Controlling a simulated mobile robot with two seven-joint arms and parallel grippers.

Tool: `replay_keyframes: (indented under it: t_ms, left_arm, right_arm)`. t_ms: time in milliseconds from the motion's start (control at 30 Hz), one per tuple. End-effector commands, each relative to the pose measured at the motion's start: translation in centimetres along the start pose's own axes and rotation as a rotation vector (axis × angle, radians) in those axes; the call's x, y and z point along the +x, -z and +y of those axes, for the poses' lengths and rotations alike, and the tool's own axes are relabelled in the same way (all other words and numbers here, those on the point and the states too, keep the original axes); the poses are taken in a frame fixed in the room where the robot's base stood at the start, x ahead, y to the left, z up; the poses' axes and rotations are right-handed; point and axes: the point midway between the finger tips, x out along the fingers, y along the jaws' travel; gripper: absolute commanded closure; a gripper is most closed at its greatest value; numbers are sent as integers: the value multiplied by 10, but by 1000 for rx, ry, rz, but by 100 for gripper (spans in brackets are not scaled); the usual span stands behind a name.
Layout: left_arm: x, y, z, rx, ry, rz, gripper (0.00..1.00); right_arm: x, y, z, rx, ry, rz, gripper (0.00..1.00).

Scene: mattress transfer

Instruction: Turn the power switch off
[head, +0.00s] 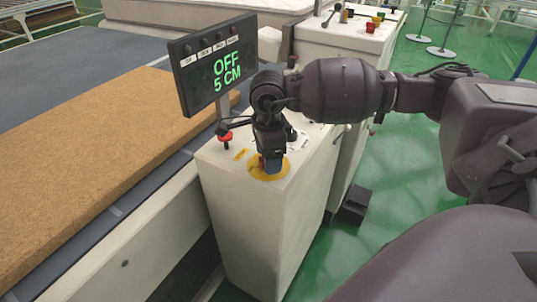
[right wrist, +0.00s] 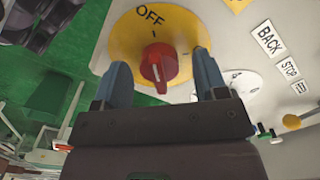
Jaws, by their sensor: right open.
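The power switch is a red knob (right wrist: 158,65) on a yellow round plate (right wrist: 188,30) marked OFF, with a pale line on the knob. In the head view the yellow plate (head: 270,172) lies on top of a white control box (head: 245,215); my gripper hides the knob there. My right gripper (head: 270,166) points down over the plate. In the right wrist view its blue fingers (right wrist: 162,68) are open, one on each side of the knob; contact is not clear. A black display (head: 217,66) reads "OFF" and "5 CM" in green. My left gripper is not in view.
A red mushroom button (head: 226,137) stands at the left of the box top. BACK and STOP labels (right wrist: 270,42) sit beside the switch. A brown mattress slab (head: 90,145) lies on the conveyor at left. Another white cabinet (head: 345,38) stands behind. Green floor is open at right.

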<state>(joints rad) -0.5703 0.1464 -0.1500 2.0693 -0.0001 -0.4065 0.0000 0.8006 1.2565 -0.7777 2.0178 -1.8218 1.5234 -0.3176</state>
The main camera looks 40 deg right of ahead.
Motion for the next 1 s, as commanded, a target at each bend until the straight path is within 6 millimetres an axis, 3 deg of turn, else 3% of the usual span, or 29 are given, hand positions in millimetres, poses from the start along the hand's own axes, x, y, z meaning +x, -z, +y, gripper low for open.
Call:
replay_keyframes:
  t_ms: [267, 700, 1000]
  left_arm:
    - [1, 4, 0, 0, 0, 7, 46]
    - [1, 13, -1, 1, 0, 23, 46]
    - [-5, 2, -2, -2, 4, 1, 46]
  right_arm:
    - [-10, 0, 0, 0, 1, -1, 34]
    - [-86, 0, 0, 0, 4, -2, 34]
    - [-108, 0, 0, 0, 0, -1, 34]
